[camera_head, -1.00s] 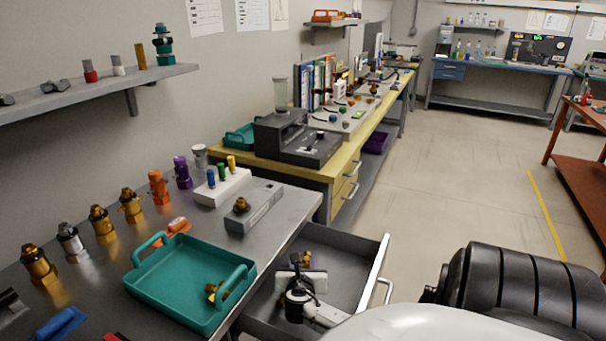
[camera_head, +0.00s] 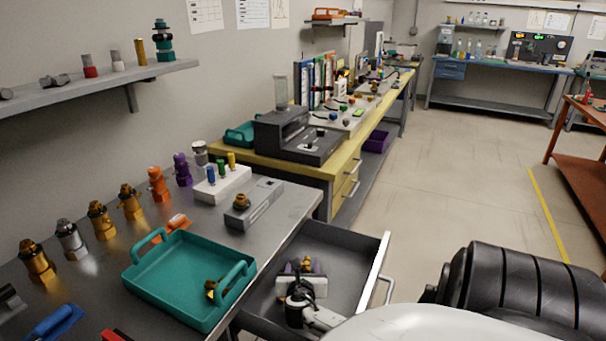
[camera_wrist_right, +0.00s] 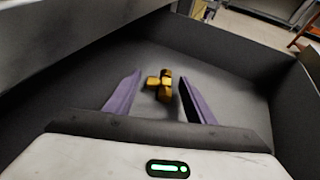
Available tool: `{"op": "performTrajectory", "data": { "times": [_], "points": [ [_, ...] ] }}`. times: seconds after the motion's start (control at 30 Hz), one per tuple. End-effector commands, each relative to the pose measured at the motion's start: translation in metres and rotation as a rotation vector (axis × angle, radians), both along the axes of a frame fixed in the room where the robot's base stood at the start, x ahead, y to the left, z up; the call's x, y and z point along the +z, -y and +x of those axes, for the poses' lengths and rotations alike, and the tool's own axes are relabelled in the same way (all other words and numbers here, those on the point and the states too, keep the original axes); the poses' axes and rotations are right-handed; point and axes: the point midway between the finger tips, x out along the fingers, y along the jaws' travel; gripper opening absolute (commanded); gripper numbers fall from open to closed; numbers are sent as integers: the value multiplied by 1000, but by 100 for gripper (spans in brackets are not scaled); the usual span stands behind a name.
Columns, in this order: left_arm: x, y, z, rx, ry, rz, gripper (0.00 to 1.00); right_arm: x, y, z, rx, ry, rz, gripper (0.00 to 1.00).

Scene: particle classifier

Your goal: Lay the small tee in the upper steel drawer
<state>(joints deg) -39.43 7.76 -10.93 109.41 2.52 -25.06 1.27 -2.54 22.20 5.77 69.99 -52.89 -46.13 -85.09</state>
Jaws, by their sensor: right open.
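The small brass tee (camera_wrist_right: 160,84) lies on the floor of the open upper steel drawer (camera_head: 345,262), as the right wrist view shows. In the head view the tee (camera_head: 306,264) is partly hidden by my right gripper (camera_head: 303,267). That gripper reaches down into the drawer with its purple fingers (camera_wrist_right: 159,80) open. The fingers stand apart on either side of the tee, and a gap shows between each finger and it. My left gripper is not in view.
A teal tray (camera_head: 160,275) with another brass fitting (camera_head: 211,288) stands on the steel bench left of the drawer. A grey device (camera_head: 262,207) with a brass fitting on top and a row of coloured fittings stand behind it. Drawer walls surround the gripper.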

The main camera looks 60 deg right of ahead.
Motion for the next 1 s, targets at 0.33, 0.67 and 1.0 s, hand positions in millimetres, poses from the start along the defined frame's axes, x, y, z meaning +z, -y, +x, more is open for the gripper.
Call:
{"op": "performTrajectory", "data": {
  "times": [0.33,0.67,1.0],
  "points": [
    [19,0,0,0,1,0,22,25,-49,-25,1,1,3,50],
    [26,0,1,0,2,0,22,45,-93,-48,0,0,0,50],
    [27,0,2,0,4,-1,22,47,-99,-51,-1,1,-1,50]
  ]
}}
